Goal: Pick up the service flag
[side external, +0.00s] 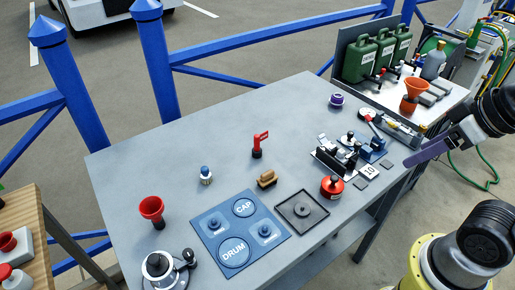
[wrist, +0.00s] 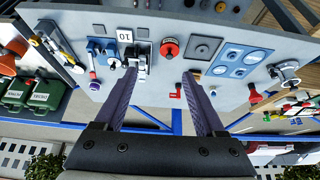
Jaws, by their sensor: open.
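The service flag (side external: 260,140) is a small red flag on a short post with a dark base. It stands upright near the middle of the grey table (side external: 120,170). In the wrist view the red flag (wrist: 175,92) shows small between the fingers, close to the right finger. My gripper (side external: 408,163) is at the right end of the table in the side external view, well apart from the flag. In the wrist view its two purple fingers (wrist: 160,75) are spread, with nothing held between them.
A tan-handled brush (side external: 267,179) lies just in front of the flag, and a blue-white knob (side external: 205,175) stands to its left. A blue CAP/DRUM board (side external: 236,232), black tray (side external: 302,210) and red round can (side external: 332,187) are nearer. The table behind the flag is clear.

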